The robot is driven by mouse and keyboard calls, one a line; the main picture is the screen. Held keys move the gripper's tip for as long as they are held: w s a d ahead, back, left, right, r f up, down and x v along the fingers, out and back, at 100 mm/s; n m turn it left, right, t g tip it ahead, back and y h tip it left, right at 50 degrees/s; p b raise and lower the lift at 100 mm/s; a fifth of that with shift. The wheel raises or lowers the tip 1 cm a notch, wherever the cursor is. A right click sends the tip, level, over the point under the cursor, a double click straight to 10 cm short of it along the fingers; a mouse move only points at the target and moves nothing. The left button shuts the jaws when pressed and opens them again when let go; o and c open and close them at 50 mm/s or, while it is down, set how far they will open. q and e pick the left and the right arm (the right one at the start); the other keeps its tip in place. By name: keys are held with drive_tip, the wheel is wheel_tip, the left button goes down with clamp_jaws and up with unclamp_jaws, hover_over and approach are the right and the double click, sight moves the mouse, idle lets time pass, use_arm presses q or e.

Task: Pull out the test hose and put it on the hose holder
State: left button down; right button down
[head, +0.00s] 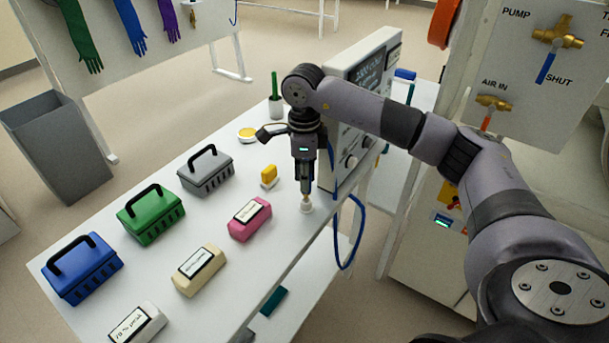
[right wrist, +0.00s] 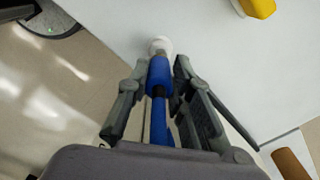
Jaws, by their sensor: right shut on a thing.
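The blue test hose (head: 350,240) hangs in a loop over the table's edge, beside the grey instrument. My right gripper (head: 306,188) points down near that edge and is shut on the hose. In the right wrist view, the hose's blue sleeve (right wrist: 159,74) lies between the fingers of my right gripper (right wrist: 157,88). A small white round piece (head: 306,206) is just below the fingers, and it also shows at the sleeve's far end in the right wrist view (right wrist: 161,45). I cannot tell whether it is the hose's tip or the holder. My left gripper is out of view.
The table holds blue (head: 82,268), green (head: 150,215) and grey (head: 206,170) boxes and several labelled blocks, including a pink one (head: 250,219). The instrument (head: 360,65) stands close behind. A valve panel (head: 540,70) is at right.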

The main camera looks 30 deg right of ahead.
drive_tip(key=shift+f+b, duration=0.9)
drive_tip(key=shift+f, duration=0.45)
drive_tip(key=c, duration=1.3)
unclamp_jaws()
drive_tip(key=shift+c, duration=0.2)
wheel_tip(320, 180, up, 12)
